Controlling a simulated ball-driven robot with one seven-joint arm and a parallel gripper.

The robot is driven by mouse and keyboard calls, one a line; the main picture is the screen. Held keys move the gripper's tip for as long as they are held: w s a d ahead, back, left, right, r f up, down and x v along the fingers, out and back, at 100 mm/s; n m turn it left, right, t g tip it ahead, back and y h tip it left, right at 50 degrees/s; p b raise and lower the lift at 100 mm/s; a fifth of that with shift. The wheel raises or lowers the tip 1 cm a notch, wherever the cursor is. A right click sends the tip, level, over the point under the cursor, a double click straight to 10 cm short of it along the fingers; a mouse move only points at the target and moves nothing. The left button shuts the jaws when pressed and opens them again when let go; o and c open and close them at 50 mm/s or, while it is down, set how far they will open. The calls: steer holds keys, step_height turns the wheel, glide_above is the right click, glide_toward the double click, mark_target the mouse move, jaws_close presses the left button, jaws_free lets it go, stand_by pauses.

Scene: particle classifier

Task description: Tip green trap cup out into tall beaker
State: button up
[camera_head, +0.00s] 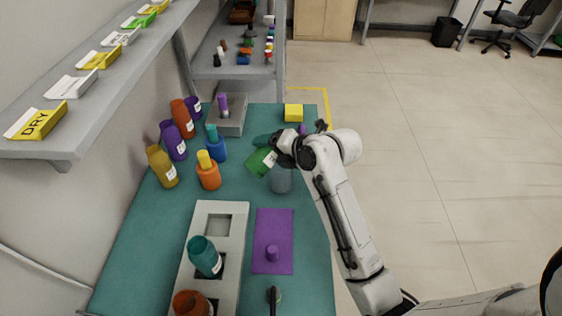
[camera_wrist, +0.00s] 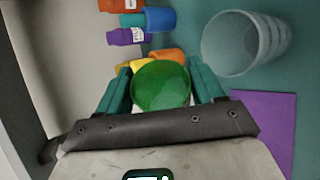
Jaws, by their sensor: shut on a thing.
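The green trap cup (camera_head: 259,162) is held by my gripper (camera_head: 266,146) above the teal bench. It looks tilted, with a white label on its side. In the wrist view the green cup (camera_wrist: 160,86) sits between the teal fingers of my gripper (camera_wrist: 160,82), which are shut on it. The tall beaker (camera_head: 281,182) is clear grey and stands upright on the bench, just below and to the right of the cup. In the wrist view the beaker (camera_wrist: 240,48) shows its open mouth, right of the cup. I cannot see any contents in either.
A grey rack (camera_head: 237,262) holds a teal cup (camera_head: 204,256) and a brown-orange cup (camera_head: 191,303); its far square opening is empty. A purple mat (camera_head: 272,227) lies right of it. Several coloured bottles line the left side. A yellow block (camera_head: 293,113) is at the back.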

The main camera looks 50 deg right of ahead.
steer(key=shift+d+f+m+y, duration=0.2)
steer(key=shift+f+m+y, duration=0.2)
steer(key=shift+f+y, duration=0.1)
stand_by(0.4)
steer(key=shift+s+d+r+m+y+b, duration=0.1)
steer(key=shift+d+m+y+b, duration=0.35)
steer(key=shift+d, duration=0.2)
stand_by(0.4)
steer(key=shift+d+m+t+y+b, duration=0.4)
steer(key=shift+m+t+y+b, duration=0.2)
steer(key=shift+m+y+b, duration=0.6)
stand_by(1.6)
steer(key=shift+s+d+m+t+y+b, duration=0.1)
steer(key=shift+d+m+t+y+b, duration=0.3)
steer(key=shift+b, duration=0.8)
steer(key=shift+d+m+t+y+b, duration=0.1)
steer(key=shift+m+t+y+b, duration=0.45)
steer(key=shift+b, duration=0.65)
stand_by(0.9)
